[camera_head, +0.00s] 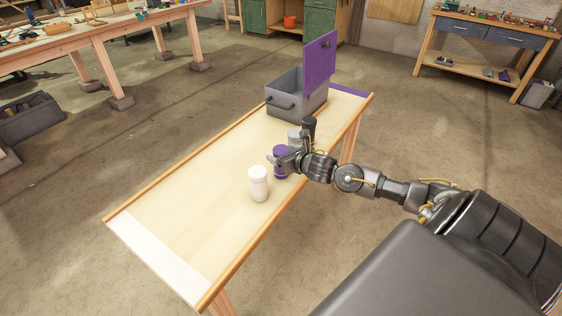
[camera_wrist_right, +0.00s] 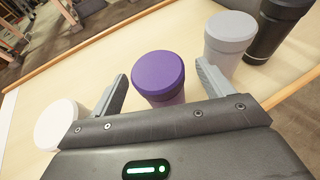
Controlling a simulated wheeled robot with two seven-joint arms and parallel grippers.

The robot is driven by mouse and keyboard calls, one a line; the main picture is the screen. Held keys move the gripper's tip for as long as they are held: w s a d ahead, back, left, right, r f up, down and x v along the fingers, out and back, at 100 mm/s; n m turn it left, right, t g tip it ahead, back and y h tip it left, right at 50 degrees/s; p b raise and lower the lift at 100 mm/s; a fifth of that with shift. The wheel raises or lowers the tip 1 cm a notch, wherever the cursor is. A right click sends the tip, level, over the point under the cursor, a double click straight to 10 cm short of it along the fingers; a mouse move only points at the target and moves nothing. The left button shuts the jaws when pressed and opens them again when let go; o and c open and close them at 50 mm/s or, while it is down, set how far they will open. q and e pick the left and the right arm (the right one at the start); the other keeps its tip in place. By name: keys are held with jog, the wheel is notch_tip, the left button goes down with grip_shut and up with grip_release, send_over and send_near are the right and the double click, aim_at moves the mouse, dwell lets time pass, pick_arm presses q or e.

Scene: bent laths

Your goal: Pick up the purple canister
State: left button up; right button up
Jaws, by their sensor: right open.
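The purple canister (camera_head: 281,155) stands upright on the light wooden table (camera_head: 205,190), partly hidden behind my right gripper in the head view. In the right wrist view the purple canister (camera_wrist_right: 160,77) stands between the two fingers of my right gripper (camera_wrist_right: 163,88). The fingers are open, with a visible gap on each side of the canister. In the head view my right gripper (camera_head: 283,161) reaches in from the right at the canister. My left gripper does not show in these frames.
A white canister (camera_head: 258,183) stands nearer, left of the purple one. A grey canister (camera_head: 294,138) and a black canister (camera_head: 309,127) stand just behind. A grey box (camera_head: 297,96) with a raised purple lid (camera_head: 320,62) is at the far end. The near-left tabletop is clear.

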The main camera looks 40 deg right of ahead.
jog(key=shift+x, duration=1.6)
jog(key=shift+r, duration=0.1)
jog(key=c, duration=1.2)
